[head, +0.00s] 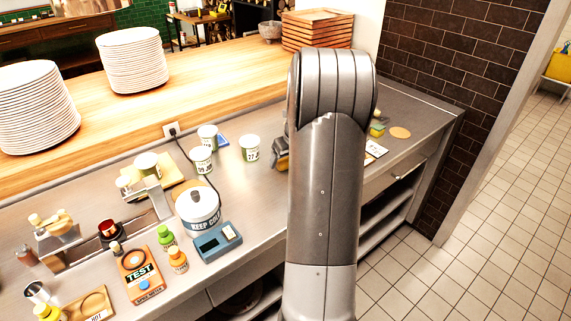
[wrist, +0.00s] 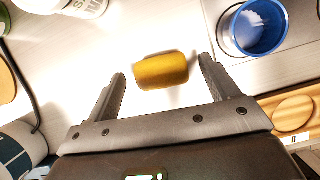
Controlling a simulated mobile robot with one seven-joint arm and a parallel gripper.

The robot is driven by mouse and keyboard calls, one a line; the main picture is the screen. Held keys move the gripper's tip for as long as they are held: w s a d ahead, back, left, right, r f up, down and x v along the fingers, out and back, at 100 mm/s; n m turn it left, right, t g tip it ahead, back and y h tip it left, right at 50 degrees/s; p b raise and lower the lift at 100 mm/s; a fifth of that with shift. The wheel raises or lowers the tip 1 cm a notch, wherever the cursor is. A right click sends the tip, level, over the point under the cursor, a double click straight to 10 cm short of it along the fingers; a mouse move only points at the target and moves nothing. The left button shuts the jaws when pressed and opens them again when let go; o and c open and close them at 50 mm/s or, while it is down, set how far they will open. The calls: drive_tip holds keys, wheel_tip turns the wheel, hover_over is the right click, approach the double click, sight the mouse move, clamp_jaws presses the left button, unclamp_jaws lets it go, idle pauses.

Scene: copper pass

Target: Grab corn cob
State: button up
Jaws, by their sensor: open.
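The corn cob (wrist: 160,71) is a short yellow-orange piece lying on its side on the pale counter. In the wrist view it lies between the tips of my open gripper (wrist: 163,69), with gaps on both sides. Neither finger appears to touch it. Only a small part of my gripper (head: 282,155) shows beside the arm.
A blue cup (wrist: 258,27) stands close by the right finger. A board marked B (wrist: 294,114) lies lower right. White tubs (head: 250,148) and a lidded pot (head: 198,207) stand left of my arm. A sponge (head: 377,130) lies to its right.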

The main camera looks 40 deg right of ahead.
drive_tip(key=shift+x, duration=0.85)
drive_tip(key=c, duration=1.1)
